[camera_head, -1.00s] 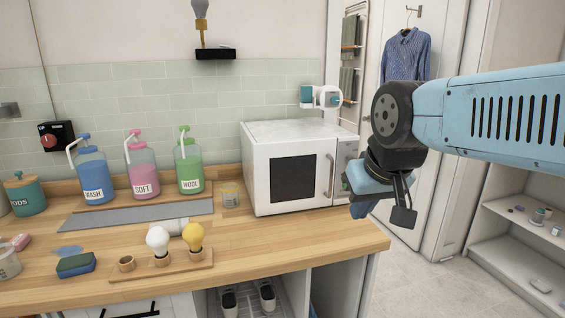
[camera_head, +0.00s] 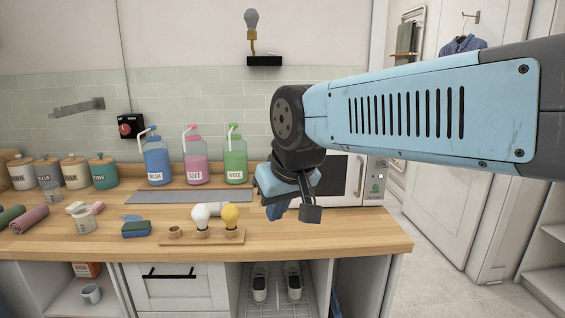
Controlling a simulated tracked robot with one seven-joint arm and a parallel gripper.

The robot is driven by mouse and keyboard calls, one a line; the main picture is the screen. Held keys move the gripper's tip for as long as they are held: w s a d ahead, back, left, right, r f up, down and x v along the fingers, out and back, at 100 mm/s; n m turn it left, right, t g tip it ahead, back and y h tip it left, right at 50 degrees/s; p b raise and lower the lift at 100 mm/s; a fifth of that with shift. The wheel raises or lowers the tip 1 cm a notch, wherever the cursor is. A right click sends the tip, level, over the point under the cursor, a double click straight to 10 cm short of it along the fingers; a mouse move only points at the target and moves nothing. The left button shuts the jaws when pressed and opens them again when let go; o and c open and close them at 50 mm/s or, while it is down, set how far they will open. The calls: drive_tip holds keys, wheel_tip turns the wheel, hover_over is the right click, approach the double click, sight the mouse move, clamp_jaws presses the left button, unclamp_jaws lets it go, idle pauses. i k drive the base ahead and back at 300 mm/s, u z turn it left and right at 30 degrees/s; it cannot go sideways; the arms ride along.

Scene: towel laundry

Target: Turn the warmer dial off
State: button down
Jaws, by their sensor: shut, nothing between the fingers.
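The white microwave-like box (camera_head: 340,172), which may be the warmer, stands at the right end of the wooden counter, partly hidden behind my arm. Its narrow control panel (camera_head: 375,176) on the right shows a small green light; a dial there is too small to make out clearly. My gripper (camera_head: 292,213) is shut and empty, pointing down in front of the box's left part. It is left of the panel and does not appear to touch anything. A black wall box with a red knob (camera_head: 126,126) is at the left.
Wash, soft and rinse bottles (camera_head: 195,168) stand at the back of the counter (camera_head: 330,235). A wooden bulb holder (camera_head: 190,237) with white and yellow bulbs is near the gripper, at the front. Open floor (camera_head: 430,260) lies right of the counter.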

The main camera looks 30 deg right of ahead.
sight(380, 162)
drive_tip(key=z, duration=0.15)
drive_tip(key=i, duration=0.2)
drive_tip(key=u, duration=2.8)
drive_tip(key=i, duration=0.65)
drive_tip(key=z, duration=1.8)
drive_tip(key=i, duration=0.15)
drive_tip(key=z, duration=2.25)
